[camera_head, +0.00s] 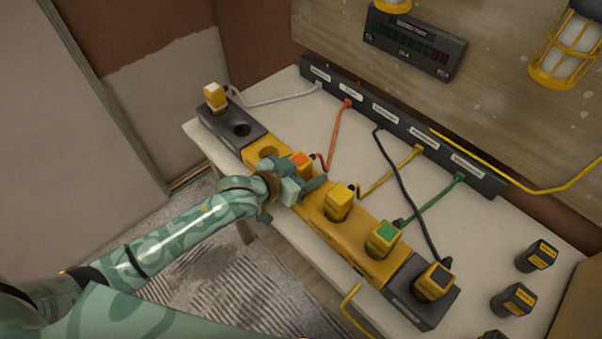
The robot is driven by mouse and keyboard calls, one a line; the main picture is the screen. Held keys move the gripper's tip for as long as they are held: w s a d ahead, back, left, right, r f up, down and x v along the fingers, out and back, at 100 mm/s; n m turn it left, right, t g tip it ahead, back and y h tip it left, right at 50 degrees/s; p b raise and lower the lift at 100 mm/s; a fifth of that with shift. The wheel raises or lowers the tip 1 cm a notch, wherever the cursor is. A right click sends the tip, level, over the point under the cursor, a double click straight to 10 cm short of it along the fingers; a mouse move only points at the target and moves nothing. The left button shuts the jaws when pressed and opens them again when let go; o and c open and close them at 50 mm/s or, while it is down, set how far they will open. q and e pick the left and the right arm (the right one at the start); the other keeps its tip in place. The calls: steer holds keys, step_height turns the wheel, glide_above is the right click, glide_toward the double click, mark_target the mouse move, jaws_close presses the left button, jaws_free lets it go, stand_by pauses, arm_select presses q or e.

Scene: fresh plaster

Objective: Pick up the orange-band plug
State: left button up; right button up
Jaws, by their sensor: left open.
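The orange-band plug (302,160) is yellow with an orange top and has an orange cable running up to the dark strip at the back. It is near the yellow socket block (353,247), and its lower part is hidden behind my gripper. My left gripper (308,183) is at the plug, with its fingers around or just beside it; I cannot tell which. The gripper is open. An empty round hole (268,152) shows in the block, left of the plug. My right gripper is not in view.
A white-topped plug (214,96) stands in the dark left block. Yellow (340,200), green (383,237) and black (434,281) plugs stand to the right, cables trailing to the labelled strip (398,125). Dark cylinders (536,256) stand at the table's right.

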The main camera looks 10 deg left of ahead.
arm_select(q)
steer(key=shift+c, duration=0.3)
steer(key=shift+d, duration=0.1)
steer(key=c, duration=1.1)
steer(key=shift+r, duration=0.1)
